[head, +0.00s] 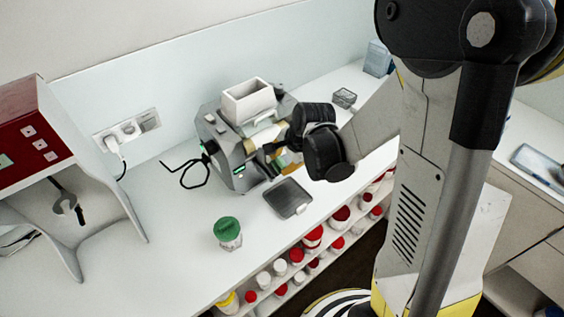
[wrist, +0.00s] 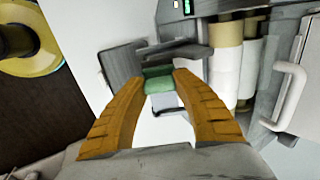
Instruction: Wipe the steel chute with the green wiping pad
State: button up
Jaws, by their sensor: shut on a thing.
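The mill (head: 232,140) is a grey machine with a white hopper on top, standing on the counter. My gripper (head: 283,163) is at its right front side, partly hidden by my own wrist. In the wrist view, its orange fingers (wrist: 158,88) are closed on the green wiping pad (wrist: 157,73). A grey metal piece (wrist: 180,50), which looks like the steel chute, lies just beyond the pad, below the mill's rollers. The pad is very close to it; I cannot tell whether they touch. In the head view the pad and chute are not clearly visible.
A dark tray (head: 289,198) lies on the counter in front of the mill. A shelf below holds several red- and white-lidded jars.

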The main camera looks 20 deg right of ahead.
jog(key=shift+f, duration=0.2)
jog(key=shift+r, duration=0.1)
jog(key=shift+w+a+r, duration=0.2)
jog(key=shift+w+r, duration=0.1)
jog(key=shift+w, duration=0.2)
jog(key=shift+w+a+r, duration=0.15)
jog(key=shift+w+r, duration=0.15)
jog(key=shift+w, duration=0.2)
jog(key=shift+w+a+r+p, duration=0.15)
jog(key=shift+w+a+r, duration=0.05)
jog(key=shift+w, duration=0.4)
jog(key=shift+w+a+r+p, duration=0.15)
jog(key=shift+w+a, duration=0.05)
jog(key=shift+w, duration=0.35)
jog(key=shift+s+d+f+b, duration=0.2)
jog(key=shift+s+f+b, duration=0.2)
jog(key=shift+s, duration=0.2)
jog(key=shift+s+d+f+b, duration=0.25)
jog(key=shift+s+b, duration=0.1)
jog(key=shift+s, duration=0.3)
jog(key=shift+s+d+f+b, duration=0.2)
jog(key=shift+s+f+b, duration=0.2)
jog(key=shift+s, duration=0.5)
jog(key=shift+r, duration=0.15)
